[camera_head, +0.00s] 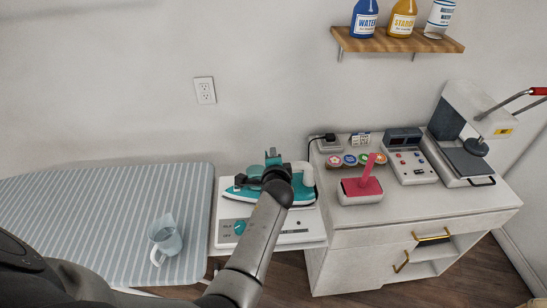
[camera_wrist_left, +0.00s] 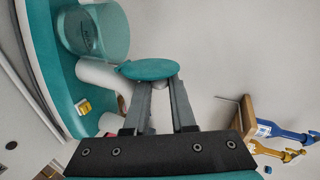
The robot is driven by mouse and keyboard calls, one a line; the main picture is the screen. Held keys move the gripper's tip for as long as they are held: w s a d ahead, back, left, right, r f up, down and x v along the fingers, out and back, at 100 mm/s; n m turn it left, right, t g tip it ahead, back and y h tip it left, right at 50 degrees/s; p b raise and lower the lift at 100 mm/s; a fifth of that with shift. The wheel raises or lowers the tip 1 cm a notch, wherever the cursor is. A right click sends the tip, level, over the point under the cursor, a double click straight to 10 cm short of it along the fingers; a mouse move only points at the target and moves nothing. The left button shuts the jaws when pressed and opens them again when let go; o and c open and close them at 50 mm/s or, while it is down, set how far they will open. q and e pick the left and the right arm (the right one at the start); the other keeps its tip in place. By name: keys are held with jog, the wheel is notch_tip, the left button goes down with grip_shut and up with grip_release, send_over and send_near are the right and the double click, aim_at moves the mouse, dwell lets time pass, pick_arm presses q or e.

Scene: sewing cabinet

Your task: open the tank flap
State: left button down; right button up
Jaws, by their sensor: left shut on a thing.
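The teal iron (camera_head: 240,193) lies on its white station, partly hidden behind my left arm. My left gripper (camera_head: 273,166) is at the iron's upper side, and a small teal piece sticks up at its fingertips. In the left wrist view, my left gripper (camera_wrist_left: 158,88) is shut on the teal oval tank flap (camera_wrist_left: 147,69). The clear teal tank (camera_wrist_left: 97,32) is beside the flap, which looks raised from it; the hinge is hard to make out. My right gripper is out of view.
A striped ironing board (camera_head: 105,215) with a clear jug (camera_head: 165,240) is at left. A shelf (camera_head: 395,42) with bottles hangs above.

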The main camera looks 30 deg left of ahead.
pick_arm(q)
jog(key=c, duration=0.8)
grip_release()
jog(key=shift+c, duration=0.2)
jog(key=shift+o, duration=0.3)
jog(key=shift+s+f, duration=0.1)
jog(key=shift+f, duration=0.05)
